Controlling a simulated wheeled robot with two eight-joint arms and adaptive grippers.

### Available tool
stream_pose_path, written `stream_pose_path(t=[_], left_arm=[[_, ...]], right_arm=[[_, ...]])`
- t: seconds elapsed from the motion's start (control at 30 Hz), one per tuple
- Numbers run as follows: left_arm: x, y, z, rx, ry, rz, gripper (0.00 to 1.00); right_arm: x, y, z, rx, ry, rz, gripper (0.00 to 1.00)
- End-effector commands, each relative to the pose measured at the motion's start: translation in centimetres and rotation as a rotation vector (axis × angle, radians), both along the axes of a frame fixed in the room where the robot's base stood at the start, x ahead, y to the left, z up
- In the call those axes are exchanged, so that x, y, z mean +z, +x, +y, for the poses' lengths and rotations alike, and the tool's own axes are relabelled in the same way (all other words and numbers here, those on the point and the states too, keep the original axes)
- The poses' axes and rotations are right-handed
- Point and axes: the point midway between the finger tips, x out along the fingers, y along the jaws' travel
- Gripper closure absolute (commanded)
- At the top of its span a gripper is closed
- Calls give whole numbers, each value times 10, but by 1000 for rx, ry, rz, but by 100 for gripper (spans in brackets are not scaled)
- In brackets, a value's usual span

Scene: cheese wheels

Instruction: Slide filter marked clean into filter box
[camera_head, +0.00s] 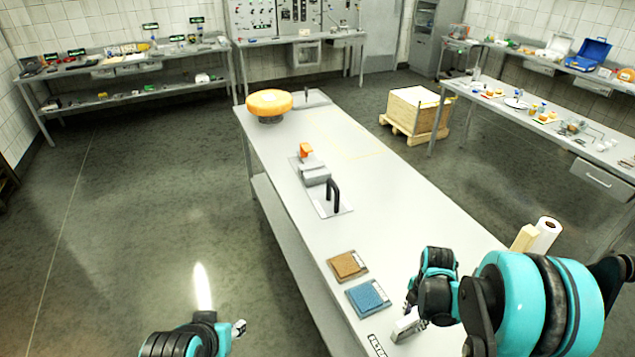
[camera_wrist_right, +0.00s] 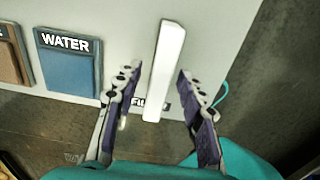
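A white, narrow block (camera_head: 408,326), likely the filter, is at the near end of the long grey table (camera_head: 400,180). In the right wrist view the white block (camera_wrist_right: 165,70) lies between the two fingers of my right gripper (camera_wrist_right: 158,92), with gaps on both sides. The right gripper (camera_head: 412,308) is open around it. A label (camera_wrist_right: 158,102) reading "FIL…" is partly hidden by the block. No "clean" mark is readable. My left gripper (camera_head: 238,329) is left of the table, its fingers too small to judge. I cannot tell which thing is the filter box.
A blue pad (camera_head: 368,298) labelled "WATER" and a brown pad (camera_head: 348,265) lie beyond the block. Farther along are a black-handled plate (camera_head: 343,210), a grey device (camera_head: 314,174) with an orange part, and a cheese wheel (camera_head: 269,101). A paper roll (camera_head: 546,237) stands at right.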

Motion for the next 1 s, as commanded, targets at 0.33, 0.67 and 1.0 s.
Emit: stream_pose_path(t=[0.33, 0.67, 1.0], left_arm=[[-5, 0, 0, 0, 0, 0, 60], [-9, 0, 0, 0, 0, 0, 60], [-9, 0, 0, 0, 0, 0, 60]], right_arm=[[-5, 0, 0, 0, 0, 0, 60], [-6, 0, 0, 0, 0, 0, 60], [-5, 0, 0, 0, 0, 0, 100]])
